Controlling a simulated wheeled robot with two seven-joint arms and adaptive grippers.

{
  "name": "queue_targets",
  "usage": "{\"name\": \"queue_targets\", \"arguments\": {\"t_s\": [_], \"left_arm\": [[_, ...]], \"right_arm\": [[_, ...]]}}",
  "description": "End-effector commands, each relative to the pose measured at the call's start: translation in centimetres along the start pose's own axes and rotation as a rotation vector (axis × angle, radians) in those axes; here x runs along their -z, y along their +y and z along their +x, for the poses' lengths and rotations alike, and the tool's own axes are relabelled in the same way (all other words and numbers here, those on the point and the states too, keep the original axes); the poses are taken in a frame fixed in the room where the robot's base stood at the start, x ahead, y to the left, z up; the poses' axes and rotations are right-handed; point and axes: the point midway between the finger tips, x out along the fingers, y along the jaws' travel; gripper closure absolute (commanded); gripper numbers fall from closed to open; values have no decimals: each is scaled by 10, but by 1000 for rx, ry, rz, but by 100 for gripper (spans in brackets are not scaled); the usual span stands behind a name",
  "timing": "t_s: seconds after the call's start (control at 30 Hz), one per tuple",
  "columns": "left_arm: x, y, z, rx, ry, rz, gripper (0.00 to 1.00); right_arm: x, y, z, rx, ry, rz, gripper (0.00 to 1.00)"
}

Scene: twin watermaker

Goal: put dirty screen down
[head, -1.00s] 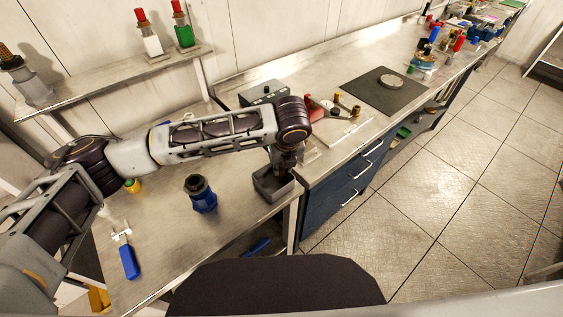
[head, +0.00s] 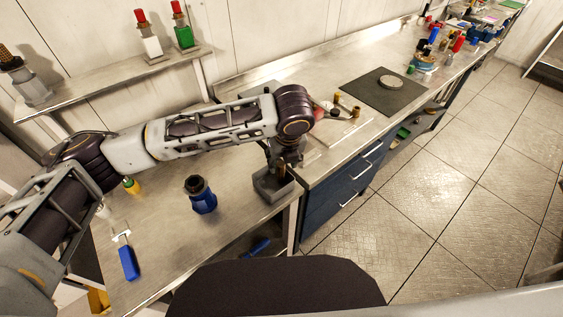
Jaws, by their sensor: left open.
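My left gripper (head: 278,170) points down at a small grey open-topped box (head: 283,193) near the front right edge of the near bench. It is open, and its fingertips are at the box's opening and partly hidden by its rim and the wrist. I cannot make out the dirty screen; anything inside the box is too small and dark to tell. My right gripper is not in view.
A blue bottle-like housing with a dark top (head: 203,198) stands left of the box. A blue-handled tool (head: 128,262) lies further left. A dark mat (head: 372,96) with a round metal disc (head: 391,82) lies on the far bench. The near bench's front middle is clear.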

Motion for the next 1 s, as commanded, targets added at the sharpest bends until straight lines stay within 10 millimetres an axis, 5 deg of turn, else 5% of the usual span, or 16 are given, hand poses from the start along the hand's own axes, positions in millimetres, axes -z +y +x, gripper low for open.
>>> {"name": "queue_targets", "arguments": {"t_s": [0.5, 1.0], "left_arm": [[0, -1, -74, 1, -1, -1, 56], [0, 0, -89, 0, 0, -1, 56]], "right_arm": [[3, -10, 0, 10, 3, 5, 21], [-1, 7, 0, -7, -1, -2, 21]]}}
